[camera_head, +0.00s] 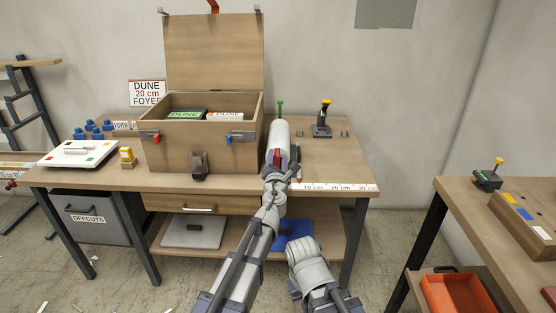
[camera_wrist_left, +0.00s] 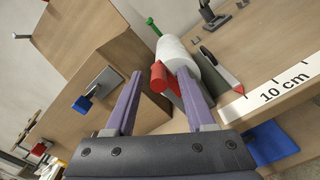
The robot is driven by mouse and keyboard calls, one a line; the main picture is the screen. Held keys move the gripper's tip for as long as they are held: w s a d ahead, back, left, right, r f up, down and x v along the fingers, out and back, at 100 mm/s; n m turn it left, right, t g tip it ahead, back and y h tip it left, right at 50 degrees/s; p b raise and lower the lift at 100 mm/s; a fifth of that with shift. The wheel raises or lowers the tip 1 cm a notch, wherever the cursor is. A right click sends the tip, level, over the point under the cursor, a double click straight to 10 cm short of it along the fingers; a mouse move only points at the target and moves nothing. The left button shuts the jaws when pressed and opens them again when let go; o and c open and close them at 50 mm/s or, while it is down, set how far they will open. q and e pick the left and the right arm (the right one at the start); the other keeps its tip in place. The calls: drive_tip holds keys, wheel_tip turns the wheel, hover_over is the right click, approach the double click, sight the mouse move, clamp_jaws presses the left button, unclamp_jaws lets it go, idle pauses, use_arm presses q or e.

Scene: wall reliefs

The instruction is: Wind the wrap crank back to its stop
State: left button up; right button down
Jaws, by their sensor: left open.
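A white roll of wrap (camera_head: 279,133) lies on the workbench, pointing away from me. It also shows in the left wrist view (camera_wrist_left: 176,52). A red crank handle (camera_wrist_left: 159,75) sits at its near end; a bit of its red (camera_head: 277,155) shows in the head view. My left gripper (camera_wrist_left: 160,73) is open, with one finger on each side of the red handle. In the head view my left gripper (camera_head: 279,172) is at the bench's front edge, hiding most of the crank. Whether the fingers touch the handle I cannot tell. My right gripper is not in view; only that arm shows.
A wooden chest (camera_head: 188,154) with raised lid stands close left of the roll; its blue latch (camera_wrist_left: 83,103) juts out. A grey red-tipped tool (camera_wrist_left: 222,72) lies right of the roll. A centimetre scale (camera_head: 336,187) runs along the front edge. A joystick (camera_head: 322,124) stands behind right.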

use_arm(q)
drive_tip(key=s, duration=0.7)
drive_tip(key=shift+s, duration=0.3)
drive_tip(key=s+a+f+n+g+y, duration=0.35)
drive_tip(key=a+f+n, duration=0.25)
drive_tip(key=a+n, duration=0.5)
drive_tip(key=s+a+f+n+g+y, duration=0.3)
drive_tip(key=s+a+f+n+g, duration=0.3)
drive_tip(key=n, duration=0.9)
drive_tip(key=s+d+f+n+g+h, duration=0.25)
drive_tip(key=s+f+n+g, duration=0.2)
drive_tip(key=s+n, duration=0.4)
drive_tip(key=s+d+f+n+g+h, duration=0.1)
drive_tip(key=s+f+n+g+h, duration=0.3)
drive_tip(key=s+n, duration=0.4)
drive_tip(key=s+d+r+m+p, duration=0.1)
drive_tip(key=d+r+p, duration=0.2)
drive_tip(key=r+p, duration=0.4)
drive_tip(key=s+d+r+m+p, duration=0.1)
drive_tip(key=d+r+p, duration=0.3)
drive_tip(key=r+p, duration=0.4)
drive_tip(key=s+d+r+m+y+p, duration=0.1)
drive_tip(key=s+d+r+p, duration=0.1)
drive_tip(key=r+p, duration=0.6)
drive_tip(key=shift+s+d+p, duration=0.15)
drive_tip(key=shift+d+p, duration=0.45)
drive_tip(key=shift+d, duration=0.2)
